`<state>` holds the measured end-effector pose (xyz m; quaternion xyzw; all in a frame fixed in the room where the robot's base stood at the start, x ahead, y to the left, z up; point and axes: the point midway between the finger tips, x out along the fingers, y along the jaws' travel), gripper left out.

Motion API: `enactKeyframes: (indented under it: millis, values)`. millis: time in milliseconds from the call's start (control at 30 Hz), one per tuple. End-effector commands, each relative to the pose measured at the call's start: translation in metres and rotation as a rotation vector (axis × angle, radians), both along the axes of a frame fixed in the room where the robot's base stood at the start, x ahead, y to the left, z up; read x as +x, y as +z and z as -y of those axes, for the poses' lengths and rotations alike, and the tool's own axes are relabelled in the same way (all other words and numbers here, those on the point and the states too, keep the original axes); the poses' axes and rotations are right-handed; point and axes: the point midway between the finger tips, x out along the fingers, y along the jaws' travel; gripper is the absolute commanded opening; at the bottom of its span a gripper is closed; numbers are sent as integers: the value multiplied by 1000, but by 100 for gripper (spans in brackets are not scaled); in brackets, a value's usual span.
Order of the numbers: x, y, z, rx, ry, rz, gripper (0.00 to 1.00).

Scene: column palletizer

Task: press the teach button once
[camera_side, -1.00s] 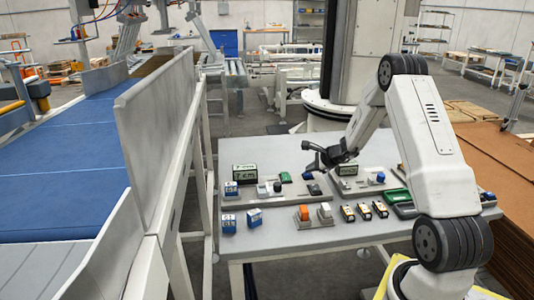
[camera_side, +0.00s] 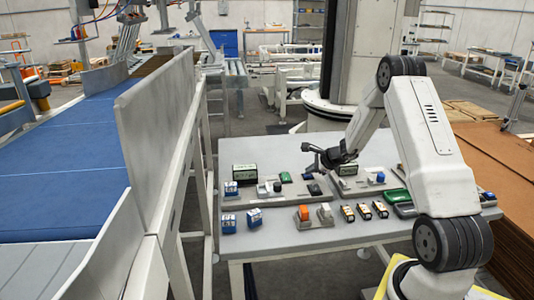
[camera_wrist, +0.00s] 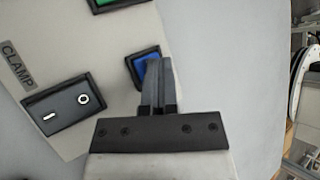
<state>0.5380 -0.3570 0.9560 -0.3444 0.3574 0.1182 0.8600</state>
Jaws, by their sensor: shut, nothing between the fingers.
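My gripper (camera_wrist: 158,66) is shut and empty, fingers together. In the side view my gripper (camera_side: 306,149) hangs above the back-left control panel on the grey table. In the wrist view a blue button (camera_wrist: 141,66) in a black frame is just at the fingertips and partly hidden by them; I cannot tell whether they touch. A green button (camera_wrist: 113,1) shows at the top edge of the wrist view, and a black rocker switch (camera_wrist: 65,107) is at left beside the CLAMP label (camera_wrist: 17,64). No teach label is readable, so I cannot tell which is the teach button.
The grey table (camera_side: 276,236) also bears a second panel with a blue button (camera_side: 380,177), an orange switch (camera_side: 303,212), small blue-and-white boxes (camera_side: 254,217) and several small black-and-yellow items (camera_side: 364,211). A conveyor wall (camera_side: 165,125) stands at left. The table's front edge is clear.

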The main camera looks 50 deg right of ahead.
Motion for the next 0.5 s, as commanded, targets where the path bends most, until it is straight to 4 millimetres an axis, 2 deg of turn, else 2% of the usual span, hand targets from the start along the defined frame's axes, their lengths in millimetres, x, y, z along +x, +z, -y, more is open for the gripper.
enactKeyframes:
  millis: [500]
  values:
    - [0,15,0,0,-1,-1,0]
